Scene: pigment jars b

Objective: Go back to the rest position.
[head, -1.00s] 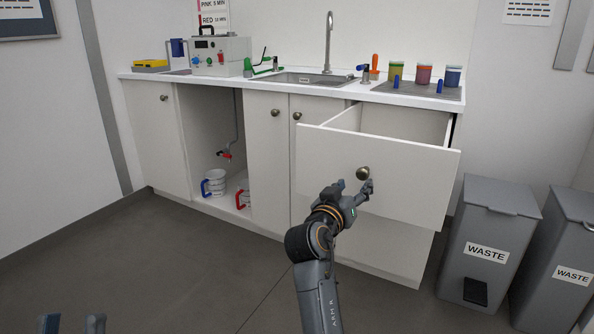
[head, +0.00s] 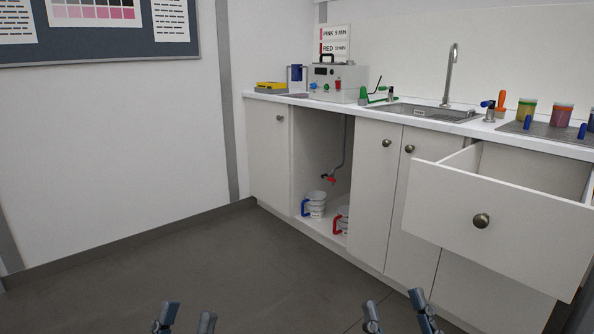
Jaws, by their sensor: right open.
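My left gripper (head: 186,318) shows at the bottom edge of the head view, left of centre, its two fingers apart with nothing between them. My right gripper (head: 397,308) shows at the bottom edge, right of centre, also open and empty. Both are low in front of the counter, over the floor in the picture. The drawer (head: 490,225) stands pulled out at the right, its round knob (head: 481,220) clear of my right gripper. The rest of both arms is hidden below the picture.
The open cupboard bay holds a mug with a blue handle (head: 316,204) and one with a red handle (head: 342,220). The sink (head: 420,112), a grey control box (head: 336,82) and several jars are on the counter. The floor (head: 190,270) at left is clear.

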